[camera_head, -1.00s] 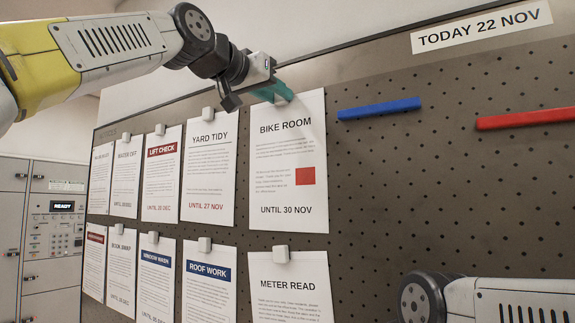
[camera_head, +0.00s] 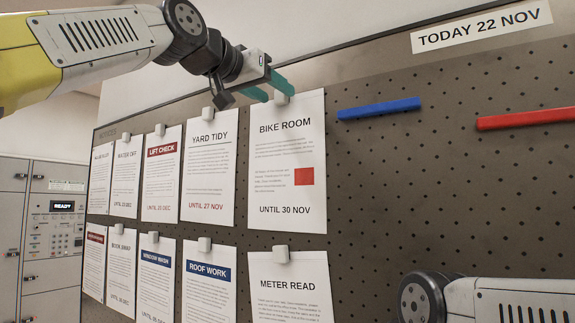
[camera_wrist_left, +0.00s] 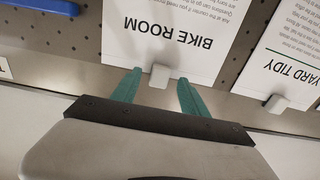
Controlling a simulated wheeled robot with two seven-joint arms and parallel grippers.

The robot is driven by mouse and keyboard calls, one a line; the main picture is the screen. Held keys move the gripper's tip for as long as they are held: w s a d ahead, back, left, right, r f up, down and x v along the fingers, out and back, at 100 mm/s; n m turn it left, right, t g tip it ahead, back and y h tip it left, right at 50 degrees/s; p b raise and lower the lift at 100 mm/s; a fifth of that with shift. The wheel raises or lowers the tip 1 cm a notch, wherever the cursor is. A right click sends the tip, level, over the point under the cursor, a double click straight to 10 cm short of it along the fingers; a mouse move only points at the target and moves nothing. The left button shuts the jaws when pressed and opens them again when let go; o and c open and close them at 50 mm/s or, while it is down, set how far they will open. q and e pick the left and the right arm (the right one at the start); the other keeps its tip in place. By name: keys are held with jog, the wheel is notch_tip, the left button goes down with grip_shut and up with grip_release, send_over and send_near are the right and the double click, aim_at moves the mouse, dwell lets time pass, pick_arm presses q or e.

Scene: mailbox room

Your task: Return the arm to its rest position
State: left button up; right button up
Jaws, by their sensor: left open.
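My left gripper (camera_head: 269,90) is open near the top of the BIKE ROOM notice (camera_head: 287,185). Its two green fingers also show in the left wrist view (camera_wrist_left: 158,92), apart, with the white clip (camera_wrist_left: 159,76) of that notice seen between their tips. I cannot tell whether the fingers touch the clip. The notice hangs flat on the pegboard (camera_head: 450,200) and carries a red square. My left arm (camera_head: 105,42) comes in from the upper left. Part of my right arm (camera_head: 490,300) shows at the lower right; its gripper is out of the picture.
Several clipped notices hang to the left, such as YARD TIDY (camera_head: 208,165), with METER READ (camera_head: 290,285) below. A blue bar (camera_head: 380,108) and a red bar (camera_head: 527,118) are on the board. A grey cabinet (camera_head: 40,230) stands at the left. The board's right middle is bare.

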pick_arm(q)
jog(key=v, duration=0.6)
jog(key=a+f+n+g+y, duration=0.2)
jog(key=a+f+y, duration=0.1)
jog(key=f, duration=1.2)
jog(key=a+f+n+g+y, duration=0.2)
jog(key=a+f+y, duration=0.15)
jog(key=f, duration=1.15)
jog(key=s+a+f+n+g+y, duration=0.1)
jog(key=s+f, duration=0.4)
jog(key=f, duration=0.7)
jog(key=s+a+f+n+g+y, duration=0.1)
jog(key=s+a+f+g, duration=0.2)
jog(key=f, duration=0.9)
jog(key=shift+s+a+f+n, duration=0.3)
jog(key=shift+s+a, duration=0.4)
jog(key=shift+s, duration=0.15)
